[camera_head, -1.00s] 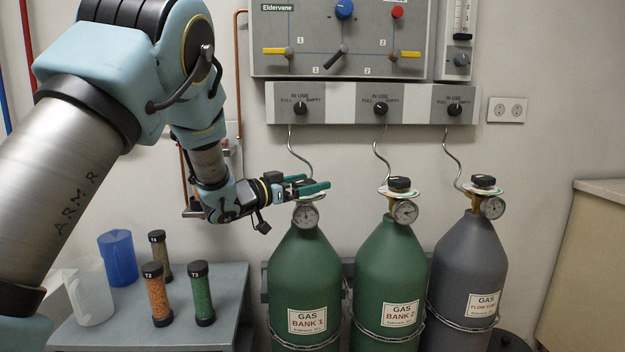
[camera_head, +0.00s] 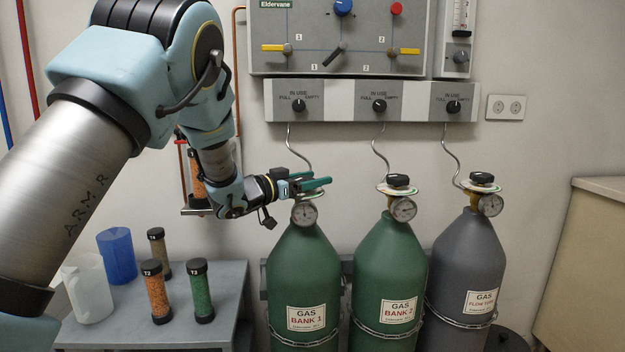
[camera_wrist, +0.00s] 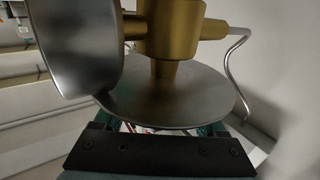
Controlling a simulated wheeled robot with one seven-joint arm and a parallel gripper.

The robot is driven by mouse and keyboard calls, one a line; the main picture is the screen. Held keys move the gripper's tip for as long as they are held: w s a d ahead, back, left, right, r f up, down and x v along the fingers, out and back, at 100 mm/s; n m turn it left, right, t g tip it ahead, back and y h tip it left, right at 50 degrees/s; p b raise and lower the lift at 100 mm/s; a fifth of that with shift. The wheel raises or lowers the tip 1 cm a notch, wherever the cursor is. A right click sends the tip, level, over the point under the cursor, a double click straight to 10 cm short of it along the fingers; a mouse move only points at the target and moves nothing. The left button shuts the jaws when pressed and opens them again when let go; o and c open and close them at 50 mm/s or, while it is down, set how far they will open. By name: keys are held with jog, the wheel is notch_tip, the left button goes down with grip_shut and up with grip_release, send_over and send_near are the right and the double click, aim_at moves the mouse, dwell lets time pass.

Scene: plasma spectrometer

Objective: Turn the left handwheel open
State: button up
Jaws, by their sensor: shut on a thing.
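The left gas cylinder, Gas Bank 1 (camera_head: 303,268), is green and upright, with a round gauge (camera_head: 304,213) at its neck. Its handwheel lies at the top between the fingers of my gripper (camera_head: 318,184) and is mostly hidden by them in the head view. My gripper has come in from the left and is shut on the handwheel. In the wrist view the brass valve body (camera_wrist: 170,28), the gauge's metal casing (camera_wrist: 78,45) and a grey disc (camera_wrist: 180,95) show close up. The fingertips are mostly hidden there behind the disc.
Gas Bank 2 (camera_head: 391,260) and a grey flow tube cylinder (camera_head: 466,262) stand to the right, with black-topped valves. A control panel (camera_head: 340,40) hangs above. A side table (camera_head: 225,305) at left carries tubes and jugs. Thin pipes rise behind the valves.

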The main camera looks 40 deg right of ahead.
jog(key=c, duration=0.4)
